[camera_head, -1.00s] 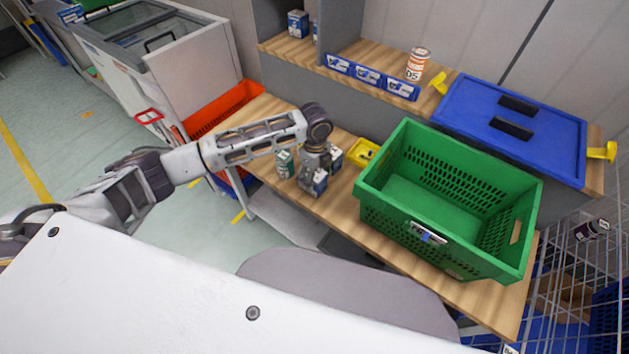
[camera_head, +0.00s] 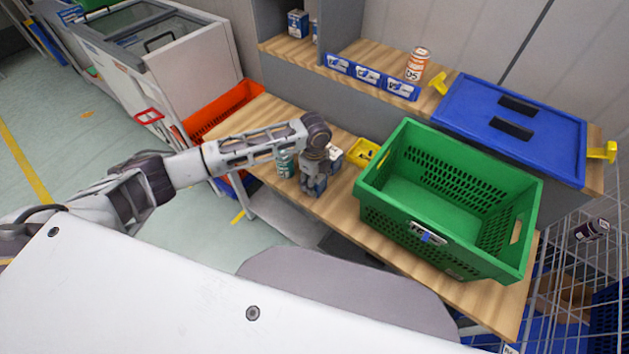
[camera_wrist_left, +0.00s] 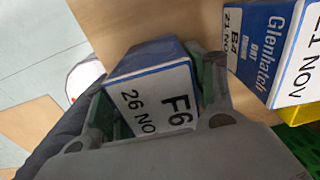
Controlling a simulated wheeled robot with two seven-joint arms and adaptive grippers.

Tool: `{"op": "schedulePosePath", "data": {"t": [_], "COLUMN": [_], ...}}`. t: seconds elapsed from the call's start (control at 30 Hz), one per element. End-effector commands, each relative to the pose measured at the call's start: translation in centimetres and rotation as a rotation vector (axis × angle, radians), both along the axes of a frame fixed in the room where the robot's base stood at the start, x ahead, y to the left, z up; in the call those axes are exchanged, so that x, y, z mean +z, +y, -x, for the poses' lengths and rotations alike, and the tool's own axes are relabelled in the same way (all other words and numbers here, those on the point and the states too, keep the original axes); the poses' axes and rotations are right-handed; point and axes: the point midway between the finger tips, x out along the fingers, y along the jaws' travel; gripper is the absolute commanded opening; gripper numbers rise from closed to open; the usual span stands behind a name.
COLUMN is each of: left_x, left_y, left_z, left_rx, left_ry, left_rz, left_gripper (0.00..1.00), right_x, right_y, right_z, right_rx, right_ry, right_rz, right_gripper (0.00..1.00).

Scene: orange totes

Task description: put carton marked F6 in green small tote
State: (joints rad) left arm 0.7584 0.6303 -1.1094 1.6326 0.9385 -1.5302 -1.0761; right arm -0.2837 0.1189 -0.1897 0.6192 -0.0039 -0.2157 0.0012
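The carton marked F6 (camera_wrist_left: 155,95) is a small white and blue box. In the left wrist view it sits between the two fingers of my left gripper (camera_wrist_left: 160,100). The green finger pads lie close along both its sides; whether they press on it I cannot tell. In the head view my left gripper (camera_head: 314,178) points down over the carton (camera_head: 315,187) on the wooden table and hides most of it. The green small tote (camera_head: 395,215) stands empty to the right on the same table. My right gripper is not in view.
A blue and white carton marked B4 (camera_wrist_left: 270,50) stands close beside the gripper. A green and white can (camera_head: 285,164) stands just left. A yellow bin (camera_head: 362,152) lies between the gripper and tote. A blue lidded tote (camera_head: 550,110) and an orange-white can (camera_head: 417,64) are behind.

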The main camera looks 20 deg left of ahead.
Motion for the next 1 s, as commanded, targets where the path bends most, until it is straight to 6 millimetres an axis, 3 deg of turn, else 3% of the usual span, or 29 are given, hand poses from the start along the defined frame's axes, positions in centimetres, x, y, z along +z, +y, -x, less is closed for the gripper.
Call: {"op": "schedulePosePath", "data": {"t": [0.03,0.3,0.67,1.0], "left_x": [0.0,0.1,0.7,4.8], "left_y": [0.0,0.0,0.0,0.0], "left_z": [0.0,0.0,-0.1,-0.1], "left_rx": [0.000,0.000,0.000,0.000], "left_ry": [0.000,-0.001,-0.002,-0.004], "left_rz": [0.000,0.000,0.001,0.001], "left_gripper": [0.45,0.12,0.11,0.11], "right_x": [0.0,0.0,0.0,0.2], "right_y": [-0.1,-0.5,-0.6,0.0], "right_z": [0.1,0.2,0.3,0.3], "right_rx": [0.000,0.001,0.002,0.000], "right_ry": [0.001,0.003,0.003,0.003], "right_rz": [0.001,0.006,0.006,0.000], "right_gripper": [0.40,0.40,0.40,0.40]}}
